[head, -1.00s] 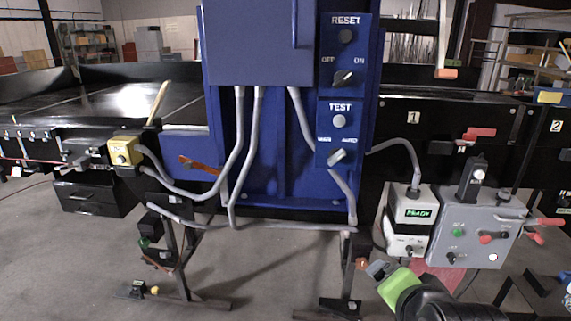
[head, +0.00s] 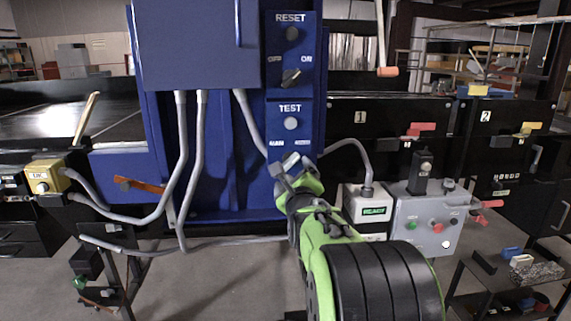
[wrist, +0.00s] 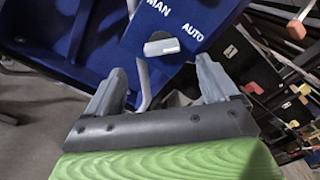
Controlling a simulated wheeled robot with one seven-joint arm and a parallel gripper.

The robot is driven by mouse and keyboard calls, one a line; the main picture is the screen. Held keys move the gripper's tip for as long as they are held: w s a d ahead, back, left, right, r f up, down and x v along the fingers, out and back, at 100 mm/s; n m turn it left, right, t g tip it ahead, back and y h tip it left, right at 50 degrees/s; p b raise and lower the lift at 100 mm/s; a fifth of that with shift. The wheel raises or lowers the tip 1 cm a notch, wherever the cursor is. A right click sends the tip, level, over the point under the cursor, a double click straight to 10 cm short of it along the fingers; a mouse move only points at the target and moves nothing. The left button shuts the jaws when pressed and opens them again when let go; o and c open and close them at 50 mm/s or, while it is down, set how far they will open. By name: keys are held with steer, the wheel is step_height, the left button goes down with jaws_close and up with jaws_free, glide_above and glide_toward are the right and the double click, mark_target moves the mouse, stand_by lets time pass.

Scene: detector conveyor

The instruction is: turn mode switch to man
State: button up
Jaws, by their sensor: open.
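The mode switch is a grey knob below the MAN and AUTO labels on the blue panel. In the wrist view the mode switch (wrist: 161,46) lies just beyond and between my fingertips, with its handle slanted toward the AUTO side. In the head view my fingers partly cover that spot. My gripper (head: 290,168) is at the lower end of the panel, below the TEST button (head: 291,124). In the wrist view my gripper (wrist: 160,70) is open, with one finger on each side and nothing between them. I cannot tell whether a fingertip touches the panel.
The OFF/ON knob (head: 291,78) sits higher on the same panel. Grey conduits (head: 199,150) hang to the left. A grey control box (head: 427,222) and a white box with a green display (head: 367,208) stand right of my arm.

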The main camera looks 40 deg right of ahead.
mark_target(290, 163)
steer(key=p+x, duration=0.1)
steer(key=x, duration=0.7)
steer(key=shift+s, duration=0.1)
steer(key=c, duration=1.1)
steer(key=shift+o, duration=0.2)
